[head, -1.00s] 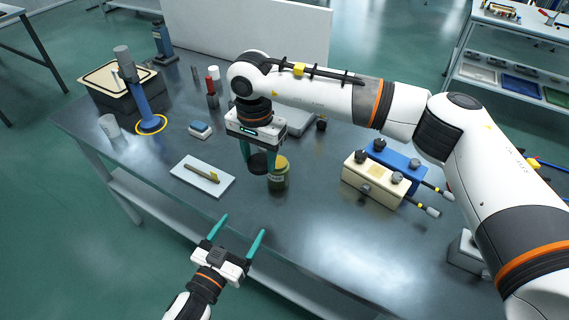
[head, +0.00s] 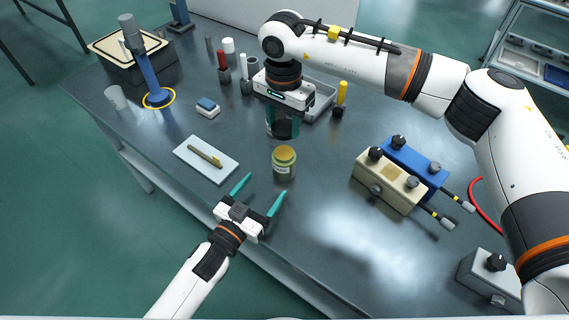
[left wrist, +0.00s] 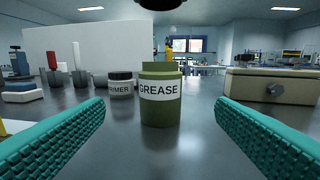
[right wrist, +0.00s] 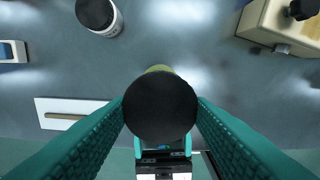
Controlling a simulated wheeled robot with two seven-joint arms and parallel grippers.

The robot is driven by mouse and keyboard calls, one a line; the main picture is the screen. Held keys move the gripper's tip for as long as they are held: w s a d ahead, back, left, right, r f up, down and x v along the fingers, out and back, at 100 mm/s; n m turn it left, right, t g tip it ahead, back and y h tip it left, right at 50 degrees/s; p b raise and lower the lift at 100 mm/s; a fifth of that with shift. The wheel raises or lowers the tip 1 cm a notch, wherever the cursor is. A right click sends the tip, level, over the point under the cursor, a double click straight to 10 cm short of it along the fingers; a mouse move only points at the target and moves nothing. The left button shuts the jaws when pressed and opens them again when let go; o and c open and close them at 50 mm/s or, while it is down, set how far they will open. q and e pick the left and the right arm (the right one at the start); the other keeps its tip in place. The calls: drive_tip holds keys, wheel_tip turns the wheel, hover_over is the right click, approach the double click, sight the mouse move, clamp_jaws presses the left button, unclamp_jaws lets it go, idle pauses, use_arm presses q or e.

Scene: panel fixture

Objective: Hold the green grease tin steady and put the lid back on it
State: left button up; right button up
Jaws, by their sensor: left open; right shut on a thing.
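The green grease tin (head: 284,164) stands upright on the bench, its open-looking top olive and its GREASE label facing my left wrist view (left wrist: 160,97). My left gripper (head: 267,184) is open, its teal fingers pointing at the tin, which stands just beyond the tips and untouched. My right gripper (head: 283,122) is shut on the black round lid (right wrist: 160,106) and points down. The lid hangs above the tin, apart from it; its dark underside shows at the top of the left wrist view (left wrist: 160,4). In the right wrist view the lid covers most of the tin (right wrist: 159,70).
A dark-lidded PRIMER tin (left wrist: 120,84) stands behind and left of the grease tin. A white plate with a brush-like tool (head: 206,159) lies left. Beige (head: 388,189) and blue (head: 415,166) control boxes stand right. Bench between tin and boxes is clear.

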use_arm(q)
drive_tip(key=x, duration=1)
drive_tip(key=shift+w+d+r, duration=0.1)
drive_tip(key=shift+w+d, duration=0.15)
drive_tip(key=shift+w, duration=0.05)
drive_tip(key=c, duration=1.5)
use_arm(e)
hover_over(284, 153)
drive_tip(key=shift+f, duration=2.45)
drive_tip(key=shift+f, duration=0.1)
drive_tip(key=shift+f, duration=0.8)
drive_tip(key=shift+f, duration=0.55)
